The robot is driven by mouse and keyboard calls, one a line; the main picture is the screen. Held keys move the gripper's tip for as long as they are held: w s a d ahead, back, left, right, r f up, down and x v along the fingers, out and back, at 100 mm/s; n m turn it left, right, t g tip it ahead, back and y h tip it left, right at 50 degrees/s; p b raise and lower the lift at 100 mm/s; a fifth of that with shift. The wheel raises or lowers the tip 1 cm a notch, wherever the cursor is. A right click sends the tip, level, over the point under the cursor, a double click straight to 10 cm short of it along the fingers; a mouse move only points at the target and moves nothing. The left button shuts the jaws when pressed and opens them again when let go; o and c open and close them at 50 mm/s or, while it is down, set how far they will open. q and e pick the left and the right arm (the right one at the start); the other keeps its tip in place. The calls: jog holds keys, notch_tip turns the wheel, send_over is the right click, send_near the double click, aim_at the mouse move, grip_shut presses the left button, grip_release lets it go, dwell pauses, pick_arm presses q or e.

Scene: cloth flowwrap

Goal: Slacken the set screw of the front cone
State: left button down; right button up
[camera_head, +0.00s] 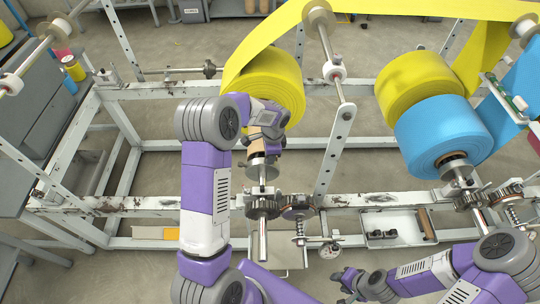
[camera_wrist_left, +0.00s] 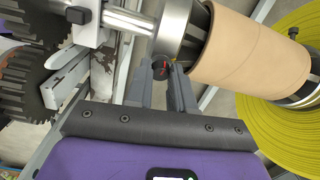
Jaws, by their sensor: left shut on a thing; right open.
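The front cone (camera_wrist_left: 174,28) is a grey metal piece on the shaft, at the end of a bare cardboard core (camera_wrist_left: 250,50) in the left wrist view. The core (camera_head: 256,147) and the cone's disc (camera_head: 262,171) also show in the head view. The set screw (camera_wrist_left: 160,68) has a small black head with a red mark and sits at the cone's lower side. My left gripper (camera_wrist_left: 162,76) is shut on the screw head, its fingers on either side. In the head view its fingers are hard to make out. My right gripper (camera_head: 345,284) is open and empty at the bottom.
Dark gears (camera_wrist_left: 30,75) stand left of the cone, close to my left gripper. A yellow roll (camera_head: 272,82) is behind the core. A blue roll (camera_head: 443,132) and another yellow roll (camera_head: 412,82) are at right.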

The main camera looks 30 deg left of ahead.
pick_arm(q)
jog(key=n+b, duration=0.1)
jog(key=n, duration=0.1)
jog(key=n+y+b, duration=0.1)
jog(key=n, duration=0.2)
jog(key=shift+s+d+t, duration=0.1)
jog(key=shift+d+t, duration=0.1)
jog(key=shift+t, duration=0.2)
jog(key=n+y+b, duration=0.1)
jog(key=n, duration=0.1)
jog(key=n+b, duration=0.2)
jog(key=n, duration=0.1)
jog(key=shift+d+f+n+y, duration=0.1)
jog(key=shift+d+n+y, duration=0.05)
jog(key=shift+n+y, duration=0.2)
jog(key=shift+n+y+b, duration=0.35)
jog(key=shift+n, duration=0.9)
jog(key=n+y, duration=0.1)
jog(key=n, duration=0.3)
jog(key=shift+d+n, duration=0.1)
jog(key=shift+n, duration=0.3)
jog(key=c, duration=1)
grip_release()
